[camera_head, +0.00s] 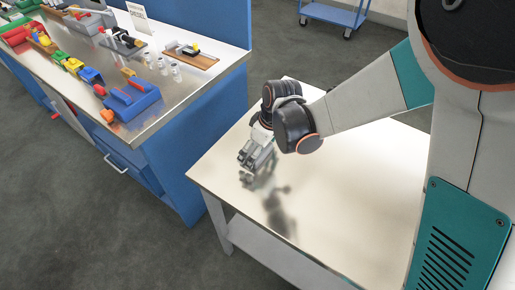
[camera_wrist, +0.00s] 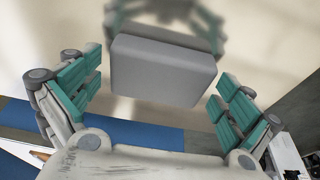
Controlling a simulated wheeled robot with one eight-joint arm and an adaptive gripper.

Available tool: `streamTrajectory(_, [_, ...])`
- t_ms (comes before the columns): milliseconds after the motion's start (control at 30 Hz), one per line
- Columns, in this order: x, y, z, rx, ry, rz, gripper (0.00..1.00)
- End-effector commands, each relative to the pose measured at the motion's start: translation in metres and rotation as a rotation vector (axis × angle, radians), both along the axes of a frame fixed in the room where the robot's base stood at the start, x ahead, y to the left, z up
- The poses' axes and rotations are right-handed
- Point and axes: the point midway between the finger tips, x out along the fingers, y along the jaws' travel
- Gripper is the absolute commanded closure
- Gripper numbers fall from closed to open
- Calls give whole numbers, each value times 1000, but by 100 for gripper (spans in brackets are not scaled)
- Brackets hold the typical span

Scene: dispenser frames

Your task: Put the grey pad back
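The grey pad (camera_wrist: 163,70) is a smooth rounded block in the middle of the wrist view. It sits between the two teal-lined fingers of my gripper (camera_wrist: 161,84), close to both, with a thin sliver of light at its left side. It seems to be held clear of the pale table, with a dark shadow or reflection beyond it. In the head view my gripper (camera_head: 248,176) points down over the left part of the table (camera_head: 355,190), above its surface. The pad is hard to make out there, and the finger contact is not plain.
A blue workbench (camera_head: 225,105) stands to the left across a narrow gap. Its metal top holds coloured blocks, a blue holder (camera_head: 132,100), small jars (camera_head: 168,68) and a wooden board (camera_head: 190,55). The table is otherwise bare. A blue cart (camera_head: 335,14) stands at the back.

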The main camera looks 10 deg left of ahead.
Motion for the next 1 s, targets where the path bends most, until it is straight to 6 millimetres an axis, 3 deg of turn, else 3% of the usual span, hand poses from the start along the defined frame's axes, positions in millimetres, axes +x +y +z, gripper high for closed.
streamTrajectory(433, [-1,-1,10,0,0,0,0])
streamTrajectory(800, [-8,-19,80,0,0,-1,0])
streamTrajectory(1000, [-12,-27,109,0,0,1,0])
